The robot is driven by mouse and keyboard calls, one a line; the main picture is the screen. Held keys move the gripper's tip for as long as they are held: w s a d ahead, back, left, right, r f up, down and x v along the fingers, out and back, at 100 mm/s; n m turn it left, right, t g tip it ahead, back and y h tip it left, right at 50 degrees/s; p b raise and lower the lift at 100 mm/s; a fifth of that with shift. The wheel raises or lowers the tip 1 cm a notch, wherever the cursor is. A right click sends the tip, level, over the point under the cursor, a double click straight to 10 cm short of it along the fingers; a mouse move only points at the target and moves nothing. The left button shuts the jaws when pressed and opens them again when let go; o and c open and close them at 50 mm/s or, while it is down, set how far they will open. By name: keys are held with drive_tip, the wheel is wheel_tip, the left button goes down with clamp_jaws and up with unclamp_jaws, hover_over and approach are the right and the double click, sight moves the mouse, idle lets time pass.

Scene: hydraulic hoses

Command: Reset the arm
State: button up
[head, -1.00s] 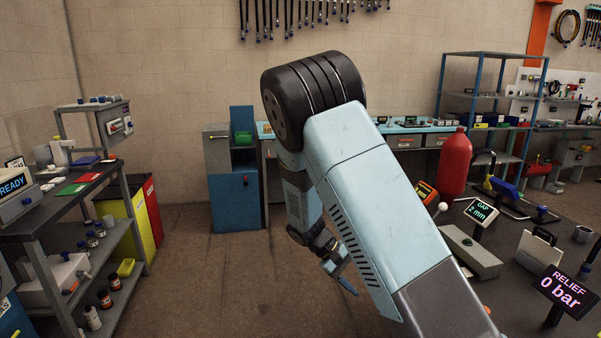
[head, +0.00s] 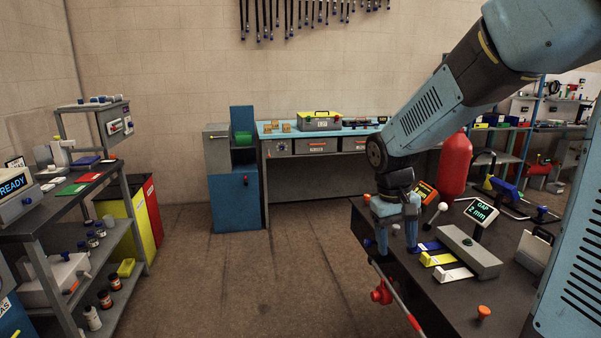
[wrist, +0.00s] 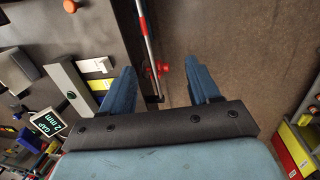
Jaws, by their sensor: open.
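My gripper (head: 398,236) hangs from my blue arm over the left end of the dark bench (head: 440,298) in the head view. Its fingers point down. In the wrist view my gripper (wrist: 166,85) has its two blue fingers spread apart with nothing between them. Beyond the gap lie a rod with a red part and the brown floor. In the head view, part of the bench and the things behind my arm are hidden.
Blue, yellow and white tabs (head: 438,259) beside a grey block (head: 468,250), a "GAP 2 mm" display (head: 481,211) and a red cylinder (head: 455,165) stand close right of my gripper. The floor (head: 260,275) to the left is clear.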

drive_tip(key=s+d+r+m+t+y, duration=0.1)
drive_tip(key=s+d+r+m+t, duration=0.1)
drive_tip(key=s+r+t, duration=0.4)
drive_tip(key=s+r, duration=0.5)
drive_tip(key=s, duration=0.4)
drive_tip(key=shift+d+r+y, duration=0.15)
drive_tip(key=shift+y, duration=0.25)
